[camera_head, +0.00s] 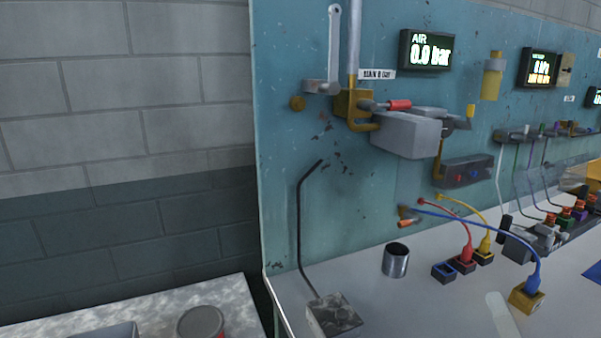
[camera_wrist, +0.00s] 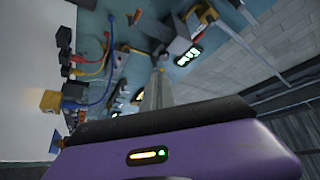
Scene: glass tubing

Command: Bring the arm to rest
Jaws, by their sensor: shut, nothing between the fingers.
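My gripper (camera_wrist: 159,72) shows in the wrist view as a narrow pair of grey fingers beyond my purple and black wrist housing. The fingers are together, with nothing between them. They stand apart from the panel and bench, which appear tilted in that view.
A teal panel (camera_head: 300,215) carries an AIR display (camera_head: 426,50) reading 0.0 bar, valves and a grey block (camera_head: 405,134). The white bench (camera_head: 400,310) holds a metal cup (camera_head: 395,261), a block with a bent black rod (camera_head: 335,316), and coloured cables. A can (camera_head: 200,323) stands at lower left.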

